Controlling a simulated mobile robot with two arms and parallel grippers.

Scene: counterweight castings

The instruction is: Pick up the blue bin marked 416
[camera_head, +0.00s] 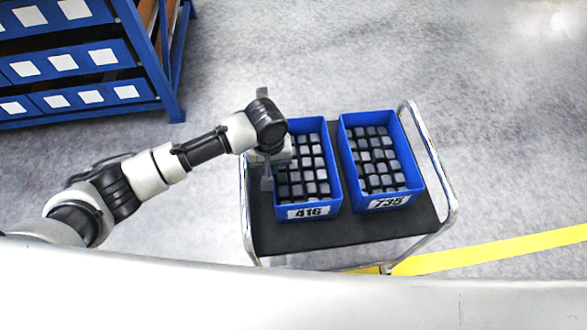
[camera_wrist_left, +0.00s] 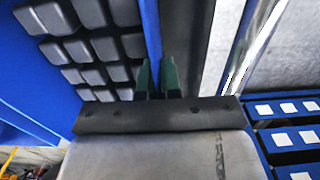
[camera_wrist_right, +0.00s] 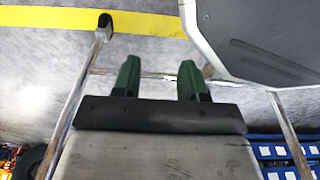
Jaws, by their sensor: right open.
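The blue bin marked 416 (camera_head: 308,211) stands upright on the left part of a cart's dark deck, filled with dark grey block castings. My left gripper (camera_head: 268,168) is at its left side wall. In the left wrist view, the left fingers (camera_wrist_left: 157,80) are close together with the bin's blue wall (camera_wrist_left: 152,35) between them, and the castings are to the left. My right gripper (camera_wrist_right: 158,80) is open and empty in the right wrist view; it does not show in the head view.
A second blue bin marked 735 (camera_head: 385,203) with similar castings stands close to the right on the same cart (camera_head: 350,239). The cart has metal rails (camera_head: 430,150). A blue rack (camera_head: 80,65) stands upper left. A yellow line (camera_head: 500,250) crosses open grey floor.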

